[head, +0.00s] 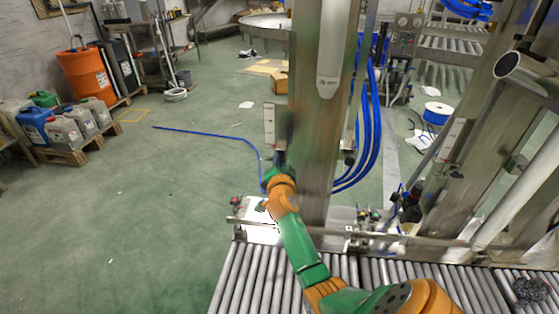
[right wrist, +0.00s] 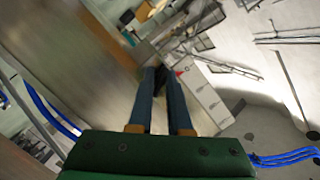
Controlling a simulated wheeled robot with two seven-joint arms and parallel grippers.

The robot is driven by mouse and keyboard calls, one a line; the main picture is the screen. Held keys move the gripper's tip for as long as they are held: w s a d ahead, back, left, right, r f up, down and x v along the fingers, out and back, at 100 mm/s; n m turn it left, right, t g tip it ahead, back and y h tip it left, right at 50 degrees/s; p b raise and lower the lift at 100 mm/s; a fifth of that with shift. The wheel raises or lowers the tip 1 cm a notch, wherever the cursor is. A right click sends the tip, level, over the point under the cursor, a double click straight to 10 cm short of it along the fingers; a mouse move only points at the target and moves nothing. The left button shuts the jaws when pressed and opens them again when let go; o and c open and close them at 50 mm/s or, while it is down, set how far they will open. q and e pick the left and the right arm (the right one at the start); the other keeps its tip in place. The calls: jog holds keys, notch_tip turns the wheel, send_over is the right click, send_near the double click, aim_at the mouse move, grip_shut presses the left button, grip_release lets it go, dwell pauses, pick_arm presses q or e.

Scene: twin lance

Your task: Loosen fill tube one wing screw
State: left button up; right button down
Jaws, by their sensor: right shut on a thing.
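My right gripper (head: 281,153) reaches up from the bottom of the head view to the left side of a broad steel column (head: 312,150). In the right wrist view its two blue-grey fingers (right wrist: 160,82) close together at their tips on a small dark part, which appears to be the wing screw (right wrist: 160,75). The fingers largely hide it, and its turn angle cannot be told. A pale slotted plate (head: 269,125) stands beside the fingertips; it also shows in the right wrist view (right wrist: 205,95). My left gripper is not in view.
A roller conveyor (head: 255,280) runs along the front below the column. Blue hoses (head: 371,130) hang right of the column. A second steel frame (head: 470,150) stands at the right. The green floor (head: 180,190) at the left is mostly clear, with a blue hose lying on it.

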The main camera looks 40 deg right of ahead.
jog(key=shift+w+r+n+p, duration=0.1)
jog(key=shift+r+n+p, duration=0.35)
jog(key=shift+n, duration=0.35)
jog(key=shift+f+n+g+h, duration=0.25)
jog(key=shift+n+g, duration=0.25)
jog(key=shift+n, duration=0.4)
jog(key=shift+n+g+h, duration=0.25)
jog(key=shift+n+g, duration=0.05)
jog(key=shift+n, duration=0.7)
jog(key=shift+n+g, duration=0.4)
jog(key=shift+n, duration=0.3)
jog(key=n, duration=0.1)
jog(key=n+h+b, duration=0.1)
jog(key=shift+f+n+g, duration=0.25)
jog(key=shift+n+g, duration=0.05)
jog(key=shift+g, duration=0.1)
jog(key=shift+a+r+n, duration=0.1)
jog(key=shift+n, duration=0.4)
jog(key=c, duration=1)
grip_release()
jog(key=shift+o, duration=0.2)
